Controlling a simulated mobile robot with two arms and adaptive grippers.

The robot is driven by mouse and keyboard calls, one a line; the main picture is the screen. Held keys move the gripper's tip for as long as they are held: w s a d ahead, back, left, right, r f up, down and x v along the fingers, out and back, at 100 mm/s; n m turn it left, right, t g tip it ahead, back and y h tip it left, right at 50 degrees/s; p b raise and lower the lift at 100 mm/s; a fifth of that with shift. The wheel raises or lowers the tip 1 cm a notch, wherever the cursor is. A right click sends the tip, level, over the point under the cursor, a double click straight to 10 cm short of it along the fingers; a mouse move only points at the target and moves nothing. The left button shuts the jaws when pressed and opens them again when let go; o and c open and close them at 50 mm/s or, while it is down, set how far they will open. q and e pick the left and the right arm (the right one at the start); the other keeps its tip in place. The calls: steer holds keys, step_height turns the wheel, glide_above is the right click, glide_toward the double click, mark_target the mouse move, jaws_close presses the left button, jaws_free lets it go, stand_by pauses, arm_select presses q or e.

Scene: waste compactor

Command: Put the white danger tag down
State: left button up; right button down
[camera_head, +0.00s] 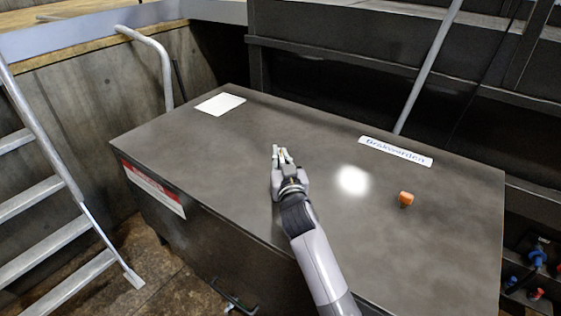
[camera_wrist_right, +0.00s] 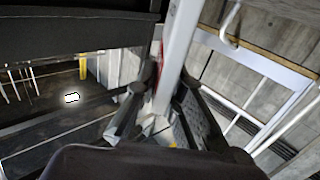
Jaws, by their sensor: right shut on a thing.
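My right gripper (camera_head: 283,153) is over the dark metal box top, left of its middle in the head view. It is shut on the white danger tag (camera_wrist_right: 180,48), which shows in the right wrist view as a pale narrow strip with a little red beside it, between the fingers (camera_wrist_right: 163,100). In the head view the tag is hardly visible at the fingertips, and I cannot tell whether it touches the top. My left gripper is out of view.
The box top (camera_head: 240,140) is mostly clear. A blank white card (camera_head: 220,104) lies at its back left. A lettered white strip (camera_head: 395,151) lies at the back right, and a small orange piece (camera_head: 406,199) stands right of my arm. A metal ladder (camera_head: 45,150) is at the left.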

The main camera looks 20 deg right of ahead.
steer(key=shift+f, duration=0.65)
steer(key=shift+f, duration=0.2)
steer(key=c, duration=1.7)
jaws_free()
steer(key=shift+r, duration=0.1)
steer(key=shift+r, duration=0.15)
steer(key=shift+s+a, duration=0.1)
steer(key=shift+s, duration=0.3)
steer(key=s+a+b, duration=0.1)
steer(key=s, duration=1)
steer(key=shift+a, duration=0.15)
